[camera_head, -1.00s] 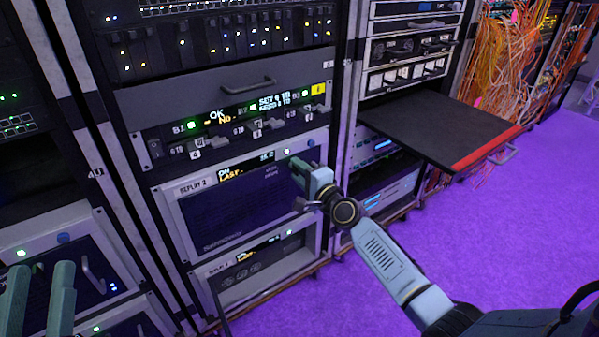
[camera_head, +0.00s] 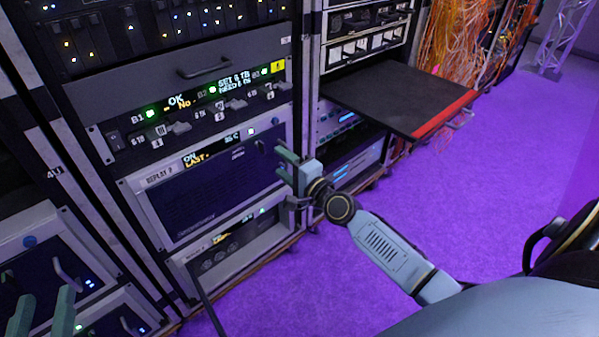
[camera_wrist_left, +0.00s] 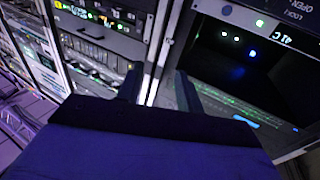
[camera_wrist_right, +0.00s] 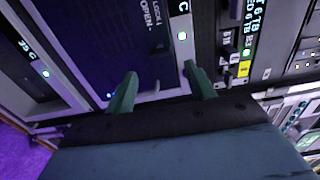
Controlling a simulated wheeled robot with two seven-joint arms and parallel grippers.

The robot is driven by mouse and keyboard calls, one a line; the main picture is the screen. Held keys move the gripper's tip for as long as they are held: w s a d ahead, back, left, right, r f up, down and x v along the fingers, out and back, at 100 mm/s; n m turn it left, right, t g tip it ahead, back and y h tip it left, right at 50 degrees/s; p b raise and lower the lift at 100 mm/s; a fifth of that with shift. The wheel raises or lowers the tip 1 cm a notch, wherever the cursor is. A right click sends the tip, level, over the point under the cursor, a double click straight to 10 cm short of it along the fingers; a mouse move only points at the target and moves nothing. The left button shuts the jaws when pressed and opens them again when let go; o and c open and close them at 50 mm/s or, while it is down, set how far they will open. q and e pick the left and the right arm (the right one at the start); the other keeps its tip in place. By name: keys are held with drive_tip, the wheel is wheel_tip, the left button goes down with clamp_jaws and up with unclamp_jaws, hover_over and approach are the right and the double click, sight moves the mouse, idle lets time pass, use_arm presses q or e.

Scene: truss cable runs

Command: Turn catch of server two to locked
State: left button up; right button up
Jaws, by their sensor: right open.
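The server marked REPLAY 2 (camera_head: 210,192) sits in the middle rack, with a dark front panel and a lit ON / LAST display along its top. My right gripper (camera_head: 279,163) is open and empty in front of the right edge of this server. In the right wrist view its fingers (camera_wrist_right: 160,85) stand apart before a dark panel with LOCK and OPEN lettering (camera_wrist_right: 152,24).
A black pull-out shelf (camera_head: 385,95) with a red front edge juts out at the right. A unit with several small levers (camera_head: 180,128) is above the server, and another unit (camera_head: 228,243) below. Servers with handles (camera_head: 65,268) stand at lower left. Purple floor (camera_head: 480,200) is clear at right.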

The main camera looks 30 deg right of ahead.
use_arm(q)
drive_tip(key=shift+a+f+g, duration=0.2)
drive_tip(key=shift+f+g, duration=0.6)
drive_tip(key=shift+f, duration=0.3)
use_arm(e)
drive_tip(key=s, duration=0.6)
drive_tip(key=shift+d, duration=0.4)
use_arm(q)
drive_tip(key=shift+s, duration=0.1)
